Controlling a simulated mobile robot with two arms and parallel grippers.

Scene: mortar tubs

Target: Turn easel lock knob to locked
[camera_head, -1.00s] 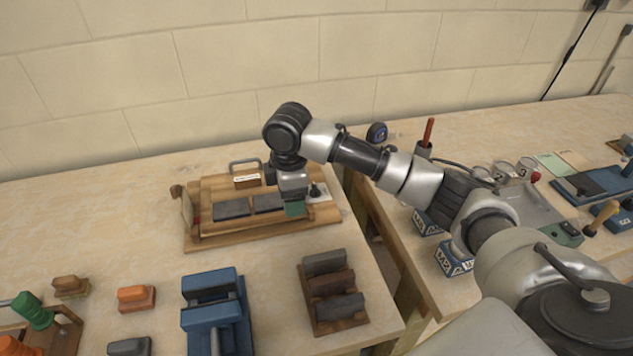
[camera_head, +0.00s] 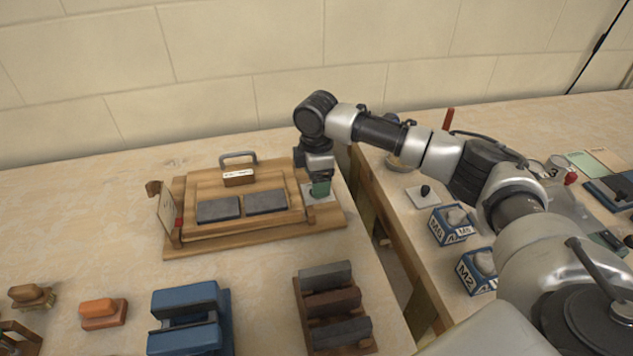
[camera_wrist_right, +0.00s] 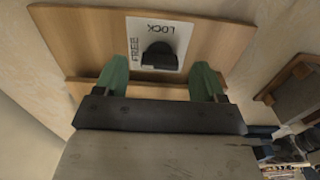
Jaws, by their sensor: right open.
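The wooden easel (camera_head: 240,237) lies on the bench with two grey slabs and a metal handle. Its white label plate (camera_head: 330,195) is at the right end. In the head view my right gripper (camera_head: 320,188) is over this plate and hides the knob. In the right wrist view the black lock knob (camera_wrist_right: 159,56) sits on the plate, with LOCK and FREE printed beside it. My open right gripper (camera_wrist_right: 159,78) has one green finger on each side of the knob, apart from it in the picture. I cannot tell which word the knob points to. My left gripper is not in view.
A rack of dark blocks (camera_head: 334,305), a blue clamp-like fixture (camera_head: 187,318) and an orange-topped block (camera_head: 102,312) stand in front of the easel. A gap separates this bench from the right one, which holds blue boxes (camera_head: 449,226). A wall is behind.

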